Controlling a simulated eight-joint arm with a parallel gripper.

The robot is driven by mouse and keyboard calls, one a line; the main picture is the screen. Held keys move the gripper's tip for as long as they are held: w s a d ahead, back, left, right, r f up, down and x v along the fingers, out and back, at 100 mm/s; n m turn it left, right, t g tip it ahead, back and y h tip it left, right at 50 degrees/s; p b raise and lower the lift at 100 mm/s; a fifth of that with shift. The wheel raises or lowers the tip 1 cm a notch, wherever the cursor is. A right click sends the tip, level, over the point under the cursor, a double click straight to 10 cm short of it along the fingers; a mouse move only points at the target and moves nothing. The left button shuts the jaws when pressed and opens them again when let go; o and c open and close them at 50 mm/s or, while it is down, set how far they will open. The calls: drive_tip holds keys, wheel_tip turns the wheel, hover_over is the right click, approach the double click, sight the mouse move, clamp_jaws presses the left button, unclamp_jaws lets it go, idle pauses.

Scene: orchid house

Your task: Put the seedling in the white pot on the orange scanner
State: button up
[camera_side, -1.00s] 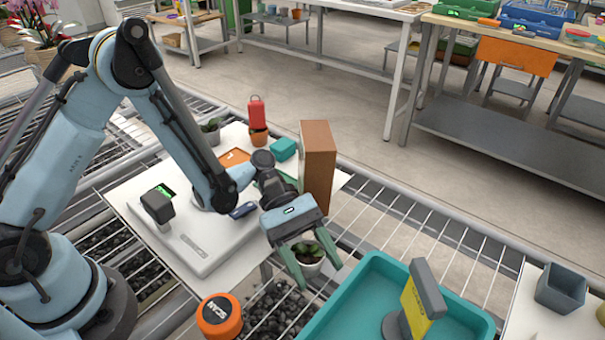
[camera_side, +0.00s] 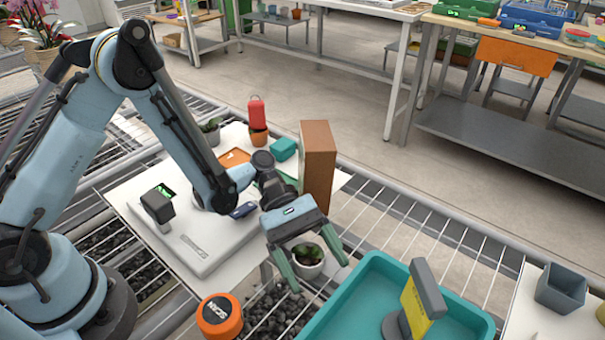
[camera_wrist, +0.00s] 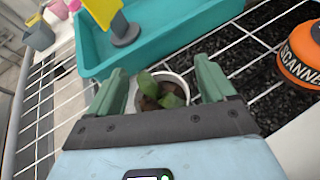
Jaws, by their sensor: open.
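The seedling is a small dark green plant in a white pot (camera_side: 310,268), at the left edge of the teal tray. My gripper (camera_side: 321,277) is open above and around it, with one green finger on each side. In the wrist view the white pot (camera_wrist: 187,88) shows between the finger pads, with gaps on both sides and its lower part hidden by my gripper.
A teal tray (camera_side: 375,262) stands right of the pot, with a yellow and grey upright device (camera_side: 420,300) in it. A white scale (camera_side: 198,240) lies to the left. A brown box (camera_side: 317,165) stands behind my gripper. Wire bench with dark gravel surrounds the scanner.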

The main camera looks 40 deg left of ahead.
sight(316, 267)
drive_tip(key=v, duration=0.5)
wheel_tip(316, 267, up, 5)
drive_tip(key=shift+r, duration=1)
drive_tip(key=shift+c, duration=0.3)
